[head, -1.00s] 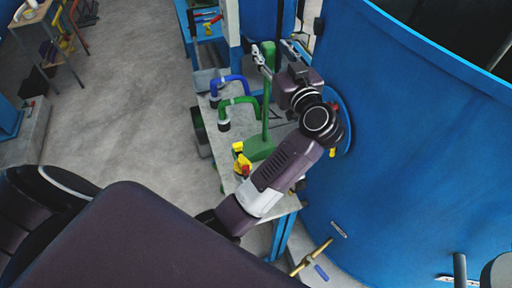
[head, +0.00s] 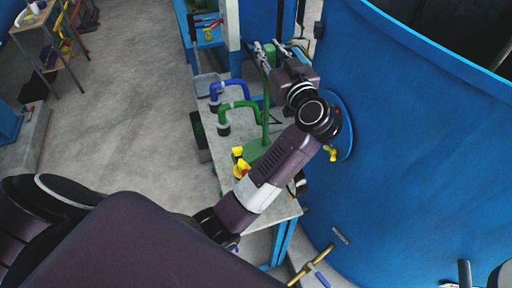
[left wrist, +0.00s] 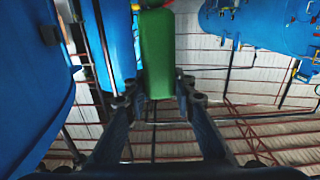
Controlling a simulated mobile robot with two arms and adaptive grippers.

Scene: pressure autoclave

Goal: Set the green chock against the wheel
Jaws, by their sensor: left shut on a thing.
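A green piece with a flat base (head: 262,148) and a tall upright post (head: 266,112) stands on the grey bench; it may be the chock. My left gripper (head: 265,50) is at the top of this post, with its fingers close together on it. In the left wrist view the green post (left wrist: 157,65) sits between the two fingertips (left wrist: 157,97). I cannot make out a wheel in these views.
A big blue tank (head: 410,150) stands right beside my left arm. Open floor (head: 120,130) lies to the left.

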